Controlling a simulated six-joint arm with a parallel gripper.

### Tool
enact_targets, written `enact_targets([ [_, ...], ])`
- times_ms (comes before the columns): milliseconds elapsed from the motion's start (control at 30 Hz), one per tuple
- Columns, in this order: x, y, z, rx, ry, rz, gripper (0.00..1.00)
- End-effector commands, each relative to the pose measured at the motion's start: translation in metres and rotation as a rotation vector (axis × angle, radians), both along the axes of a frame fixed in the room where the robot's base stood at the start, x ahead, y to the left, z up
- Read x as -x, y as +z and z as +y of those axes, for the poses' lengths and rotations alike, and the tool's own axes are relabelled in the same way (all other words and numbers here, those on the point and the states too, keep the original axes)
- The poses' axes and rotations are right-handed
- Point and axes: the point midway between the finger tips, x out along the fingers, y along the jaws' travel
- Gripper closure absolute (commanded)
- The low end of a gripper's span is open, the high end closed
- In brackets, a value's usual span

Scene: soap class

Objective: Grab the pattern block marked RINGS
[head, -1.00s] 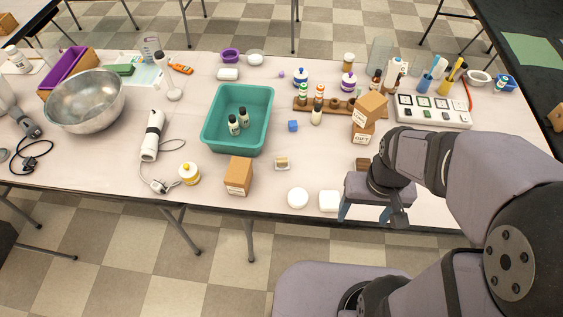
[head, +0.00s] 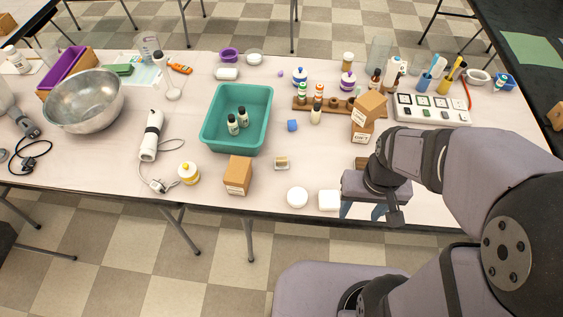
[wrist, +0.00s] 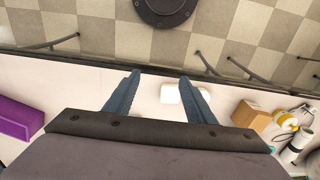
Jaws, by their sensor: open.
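I cannot read the word RINGS on anything in view. A small brown wooden block (head: 362,163) lies on the table just behind my gripper in the head view, partly hidden by it, and its mark does not show. My gripper (head: 363,211) is over the table's front edge, pointing down, with blue fingers apart. In the wrist view my gripper (wrist: 158,91) is open and nothing is held. A white square soap (head: 329,200) lies just left of it, and a white round soap (head: 297,198) lies further left.
Cardboard boxes (head: 370,103) are stacked behind the gripper. A white tray (head: 405,118) of squares stands behind the arm. A teal tub (head: 207,132) and a cardboard box (head: 238,176) stand left. A purple box (wrist: 15,118) shows in the wrist view. The front middle has free room.

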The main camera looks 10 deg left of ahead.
Motion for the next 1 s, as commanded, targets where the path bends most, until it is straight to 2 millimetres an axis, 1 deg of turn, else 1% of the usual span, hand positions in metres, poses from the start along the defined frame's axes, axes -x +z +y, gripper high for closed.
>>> enact_targets([
  [67,-0.01,-0.011,0.009,-0.011,0.01,-0.029,0.5],
  [167,-0.031,-0.028,0.026,-0.031,0.025,-0.097,0.5],
  [267,-0.057,-0.049,0.049,-0.058,0.04,-0.19,0.5],
  [400,-0.095,-0.079,0.086,-0.093,0.053,-0.345,0.5],
  [600,-0.135,-0.112,0.13,-0.119,0.062,-0.575,0.5],
  [700,-0.149,-0.124,0.149,-0.122,0.072,-0.693,0.5],
  [800,-0.158,-0.131,0.163,-0.119,0.086,-0.815,0.5],
  [1000,-0.165,-0.134,0.184,-0.111,0.122,-1.016,0.5],
])
